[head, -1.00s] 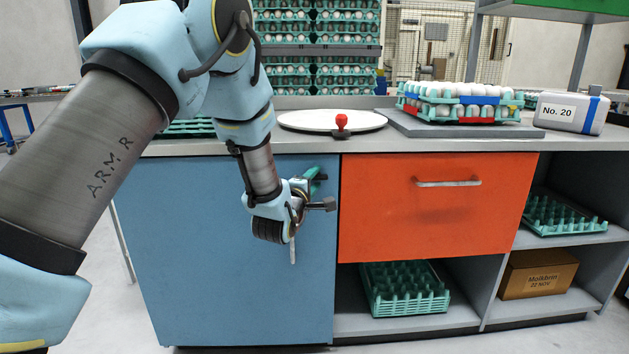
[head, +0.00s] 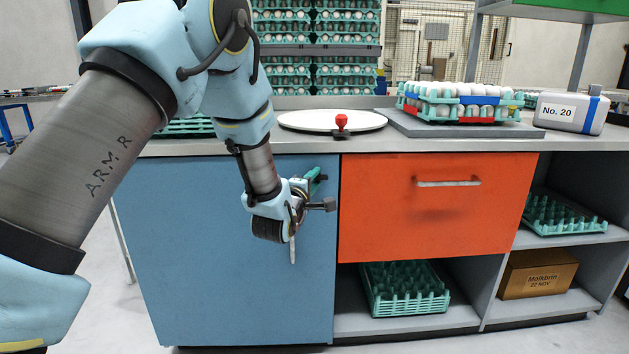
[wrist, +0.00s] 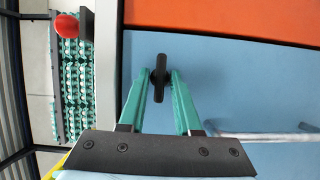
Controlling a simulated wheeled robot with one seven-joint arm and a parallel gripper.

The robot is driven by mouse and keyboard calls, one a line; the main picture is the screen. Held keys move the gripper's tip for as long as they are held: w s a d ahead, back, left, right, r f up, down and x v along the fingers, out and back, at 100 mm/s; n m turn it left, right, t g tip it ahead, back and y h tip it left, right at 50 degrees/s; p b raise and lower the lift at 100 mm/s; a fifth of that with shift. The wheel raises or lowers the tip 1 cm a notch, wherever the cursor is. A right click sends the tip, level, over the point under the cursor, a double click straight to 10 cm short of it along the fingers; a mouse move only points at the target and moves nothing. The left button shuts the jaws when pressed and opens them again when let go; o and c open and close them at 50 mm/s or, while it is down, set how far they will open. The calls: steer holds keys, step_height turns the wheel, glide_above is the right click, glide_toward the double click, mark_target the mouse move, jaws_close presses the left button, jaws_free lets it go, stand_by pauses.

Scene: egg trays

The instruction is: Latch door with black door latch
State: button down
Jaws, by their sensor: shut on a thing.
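The blue door (head: 190,250) looks closed, flush in the counter front left of the orange drawer. It also fills much of the wrist view (wrist: 240,85). The black door latch (wrist: 160,92) is on the door near its upper corner, its long side pointing toward the orange drawer. My gripper (head: 318,177) is at the door's upper right corner; its green fingers are closed on both sides of the latch in the wrist view (wrist: 160,78).
The orange drawer (head: 430,225) with its bar handle is right of the door. A metal door handle (head: 292,252) hangs just below my gripper. A red knob (head: 341,121) stands at the counter edge above. Open shelves hold a green tray (head: 405,290).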

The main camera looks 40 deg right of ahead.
steer(key=m+y+p, duration=0.2)
steer(key=m+p, duration=0.1)
steer(key=m, duration=0.1)
steer(key=m+t+y+p, duration=0.1)
steer(key=m+y+p, duration=0.1)
steer(key=m+p, duration=0.2)
steer(key=m+y+p, duration=0.3)
steer(key=m+p, duration=0.1)
steer(key=m, duration=0.1)
steer(key=shift+s+d+r+t, duration=0.15)
steer(key=shift+d+r+t, duration=0.1)
steer(key=shift+r+t, duration=0.15)
steer(key=shift+f, duration=0.1)
stand_by(0.5)
steer(key=c, duration=0.9)
jaws_free()
